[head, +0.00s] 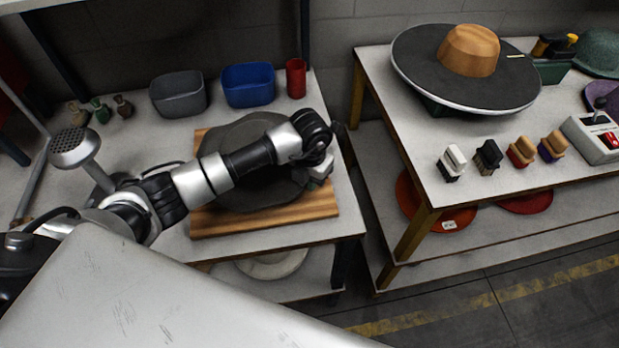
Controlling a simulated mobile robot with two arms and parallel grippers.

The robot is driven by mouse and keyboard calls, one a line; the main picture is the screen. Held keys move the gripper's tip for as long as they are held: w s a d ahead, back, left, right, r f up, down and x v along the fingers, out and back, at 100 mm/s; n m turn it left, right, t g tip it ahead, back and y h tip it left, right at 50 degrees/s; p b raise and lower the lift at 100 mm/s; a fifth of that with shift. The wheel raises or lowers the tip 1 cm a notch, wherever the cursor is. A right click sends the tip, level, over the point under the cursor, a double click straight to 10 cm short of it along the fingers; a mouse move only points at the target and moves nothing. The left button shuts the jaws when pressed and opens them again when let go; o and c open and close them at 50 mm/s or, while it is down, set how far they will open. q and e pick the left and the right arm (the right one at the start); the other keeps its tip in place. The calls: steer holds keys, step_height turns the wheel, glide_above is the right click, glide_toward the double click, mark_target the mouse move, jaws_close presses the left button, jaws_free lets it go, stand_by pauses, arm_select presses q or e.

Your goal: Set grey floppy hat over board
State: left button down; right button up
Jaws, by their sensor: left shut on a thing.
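The grey floppy hat (240,133) is dark, wide and soft-looking, and shows over the wooden board (265,222) on the left table. My left arm crosses in front of it and hides part of its middle. My left gripper (317,172) is at the hat's right edge, shut on the brim. The board's front edge, right corner and a strip at the left stay visible. I cannot tell whether the hat touches the board or hangs just above it. My right gripper is not in view.
A grey bin (179,94), a blue bin (248,85) and a red cup (296,78) stand behind the board. The right table (435,170) holds a wide-brimmed hat (420,60), several brushes and a control box (592,136). A gap separates the tables.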

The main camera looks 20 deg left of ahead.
arm_select(q)
steer(key=shift+f+b, duration=0.4)
steer(key=shift+f, duration=0.05)
stand_by(0.3)
steer(key=c, duration=1.1)
jaws_free()
steer(key=shift+r, duration=0.1)
step_height(320, 180, up, 11)
steer(key=b, duration=0.1)
steer(key=shift+f, duration=0.2)
